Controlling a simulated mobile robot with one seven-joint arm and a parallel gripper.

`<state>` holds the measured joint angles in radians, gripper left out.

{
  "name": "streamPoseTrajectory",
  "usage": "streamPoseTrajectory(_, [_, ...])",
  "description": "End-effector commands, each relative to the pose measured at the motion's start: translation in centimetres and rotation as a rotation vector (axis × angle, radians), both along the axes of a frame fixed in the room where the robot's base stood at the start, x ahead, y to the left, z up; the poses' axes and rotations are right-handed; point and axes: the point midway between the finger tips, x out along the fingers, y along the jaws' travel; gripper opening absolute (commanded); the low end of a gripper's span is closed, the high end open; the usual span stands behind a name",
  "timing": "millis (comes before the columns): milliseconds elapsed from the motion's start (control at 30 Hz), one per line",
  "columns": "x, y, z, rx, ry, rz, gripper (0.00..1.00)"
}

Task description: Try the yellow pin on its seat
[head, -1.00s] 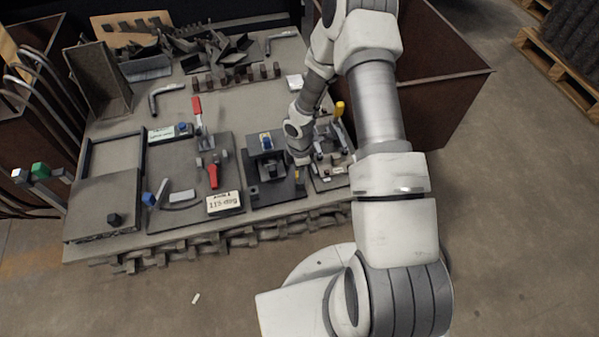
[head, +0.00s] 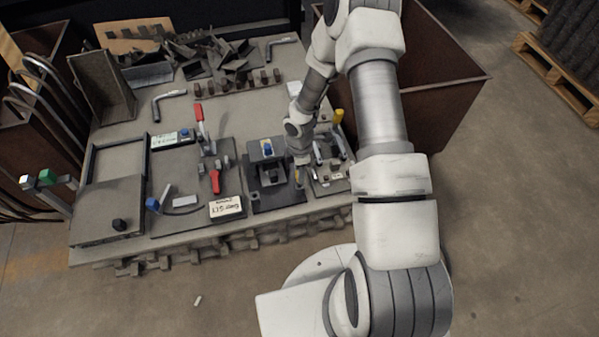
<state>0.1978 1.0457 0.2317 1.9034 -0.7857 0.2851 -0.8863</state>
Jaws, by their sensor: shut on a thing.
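My gripper (head: 299,160) points down at the right part of the bench, beside the dark fixture (head: 270,186) with a blue part on top. A small yellow piece (head: 297,176) shows just under my gripper, at the right edge of that fixture, and appears to be the yellow pin held in the jaws. The jaws themselves are small and mostly hidden by my wrist. I cannot tell which opening is the pin's seat, or whether the pin touches it. A larger yellow-topped part (head: 338,116) stands upright behind and to the right.
The steel bench (head: 235,110) holds a red-handled clamp (head: 215,181), a label plate (head: 226,207) and a dark tray frame (head: 118,160). Scrap metal (head: 215,58) lies at the back. A rusty bin (head: 440,95) stands to the right, behind my arm.

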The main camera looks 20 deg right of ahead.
Motion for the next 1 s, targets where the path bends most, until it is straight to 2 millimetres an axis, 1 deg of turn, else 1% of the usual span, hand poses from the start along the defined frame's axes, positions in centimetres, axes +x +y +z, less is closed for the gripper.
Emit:
streamPoseTrajectory(33, [0.0,0.0,0.4,0.000,0.000,0.000,0.00])
streamPoseTrajectory(500, [0.0,0.0,2.3,0.000,0.000,0.000,0.00])
streamPoseTrajectory(867, [0.0,0.0,2.4,0.000,0.000,0.000,0.00])
streamPoseTrajectory(967, [0.6,0.3,2.6,-0.002,-0.004,0.000,0.00])
streamPoseTrajectory(1000, [1.1,0.6,2.8,-0.003,-0.007,0.001,0.00])
